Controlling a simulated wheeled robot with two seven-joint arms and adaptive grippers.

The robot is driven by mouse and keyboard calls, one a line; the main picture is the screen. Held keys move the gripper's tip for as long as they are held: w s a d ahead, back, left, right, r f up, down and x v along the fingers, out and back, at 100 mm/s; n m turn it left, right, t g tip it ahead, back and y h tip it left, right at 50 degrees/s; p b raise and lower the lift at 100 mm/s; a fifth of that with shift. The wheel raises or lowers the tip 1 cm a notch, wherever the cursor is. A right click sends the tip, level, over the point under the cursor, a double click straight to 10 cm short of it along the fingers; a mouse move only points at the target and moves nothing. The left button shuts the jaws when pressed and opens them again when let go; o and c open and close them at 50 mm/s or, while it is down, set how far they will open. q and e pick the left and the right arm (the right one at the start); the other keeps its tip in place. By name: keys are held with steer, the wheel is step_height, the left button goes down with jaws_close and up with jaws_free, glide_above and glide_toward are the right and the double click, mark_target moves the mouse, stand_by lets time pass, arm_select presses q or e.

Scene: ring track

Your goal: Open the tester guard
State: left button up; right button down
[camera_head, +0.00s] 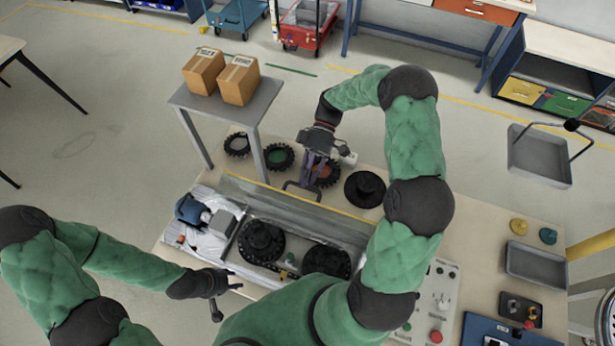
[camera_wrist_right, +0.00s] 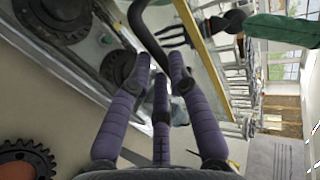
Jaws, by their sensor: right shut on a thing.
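The tester guard (camera_head: 290,205) is a long clear panel with a yellow edge strip, standing up along the back of the tester, behind two black discs (camera_head: 262,242). A dark, bent bar handle (camera_head: 303,191) sits at its yellow edge. My right gripper (camera_head: 312,181) is shut on this handle from behind. In the right wrist view the purple fingers (camera_wrist_right: 160,82) close around the handle bar (camera_wrist_right: 146,38), and the yellow edge (camera_wrist_right: 203,60) runs just right of them. My left gripper (camera_head: 226,296) is open and empty at the front of the tester, apart from the guard.
Black toothed rings (camera_head: 279,156) and a black hub (camera_head: 365,189) lie on the bench behind the guard. A small grey stand with cardboard boxes (camera_head: 239,80) rises at the back left. A control panel with buttons (camera_head: 437,305) is on the right.

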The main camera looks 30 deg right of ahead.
steer(key=shift+s+d+f, duration=0.1)
steer(key=shift+f, duration=0.5)
steer(key=c, duration=1.2)
jaws_free()
steer(key=shift+c, duration=0.2)
steer(key=shift+o, duration=0.4)
steer(key=shift+d, duration=0.1)
steer(key=shift+w+r, duration=0.2)
steer(key=v, duration=1.2)
steer(key=shift+c, duration=0.3)
